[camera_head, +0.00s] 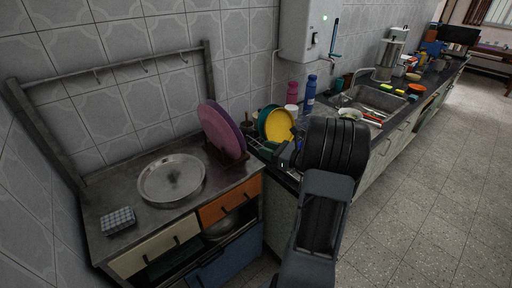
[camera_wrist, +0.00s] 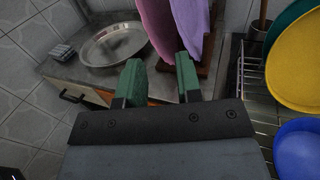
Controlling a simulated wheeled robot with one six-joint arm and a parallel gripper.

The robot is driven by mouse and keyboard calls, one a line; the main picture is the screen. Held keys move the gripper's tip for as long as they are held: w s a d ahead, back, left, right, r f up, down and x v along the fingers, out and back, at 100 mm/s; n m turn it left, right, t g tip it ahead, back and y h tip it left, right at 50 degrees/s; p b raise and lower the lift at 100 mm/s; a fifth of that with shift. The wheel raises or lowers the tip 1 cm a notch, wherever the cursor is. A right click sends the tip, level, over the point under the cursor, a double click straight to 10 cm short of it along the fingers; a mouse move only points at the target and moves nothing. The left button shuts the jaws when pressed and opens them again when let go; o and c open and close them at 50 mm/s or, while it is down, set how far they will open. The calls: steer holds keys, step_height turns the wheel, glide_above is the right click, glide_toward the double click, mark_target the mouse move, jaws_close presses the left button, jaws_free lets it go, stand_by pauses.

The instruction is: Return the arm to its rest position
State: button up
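My gripper (camera_wrist: 158,82) shows in the wrist view with its two green fingers apart and nothing between them. In the head view my arm reaches forward from the lower right, and the dark wrist covers part of the counter beside the dish rack; the fingers are mostly hidden there. No steel tumblers can be made out clearly in either view.
A round steel tray (camera_head: 171,178) lies on the metal cabinet top (camera_head: 108,245). A yellow plate (camera_head: 279,125) stands in the rack. A sink (camera_head: 372,100) lies further right. The floor (camera_head: 425,215) at right is clear.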

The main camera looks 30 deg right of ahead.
steer(key=shift+v, duration=0.9)
steer(key=s+a+f+n+g+h, duration=0.1)
steer(key=s+a+f+n+g, duration=0.35)
steer(key=a+n+g, duration=0.3)
steer(key=s+a+f+n+g+h, duration=0.1)
steer(key=s+a+f+n+g, duration=0.2)
steer(key=s+a+n+g, duration=0.45)
steer(key=s+a+r+n+t+h, duration=0.2)
steer(key=a+r+n+h, duration=0.4)
steer(key=n, duration=0.9)
steer(key=a+r, duration=0.3)
steer(key=shift+s+n+t, duration=0.3)
steer(key=shift+s+n, duration=0.1)
